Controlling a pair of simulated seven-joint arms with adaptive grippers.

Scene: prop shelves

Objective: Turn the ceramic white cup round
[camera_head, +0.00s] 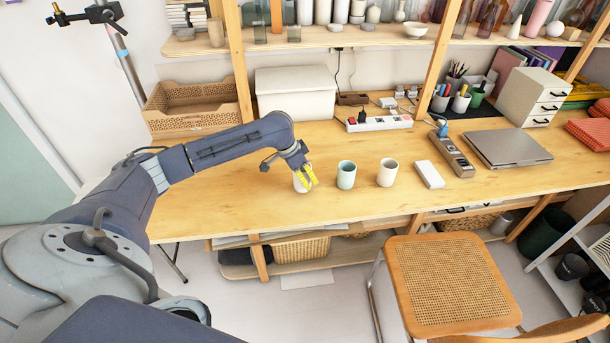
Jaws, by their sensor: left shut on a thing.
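My left gripper (306,177), with yellow fingers, is shut on a white cup (299,185) at the front of the wooden desk. The fingers and wrist hide part of that cup. It looks upright and at the desk top; I cannot tell whether it touches the wood. To its right stand a pale green cup (346,175) and a cream-white cup (387,173), both upright and apart from the gripper. My right gripper does not show.
A white bin (295,95) and a wooden crate (190,106) stand behind. A cane chair (447,285) is in front.

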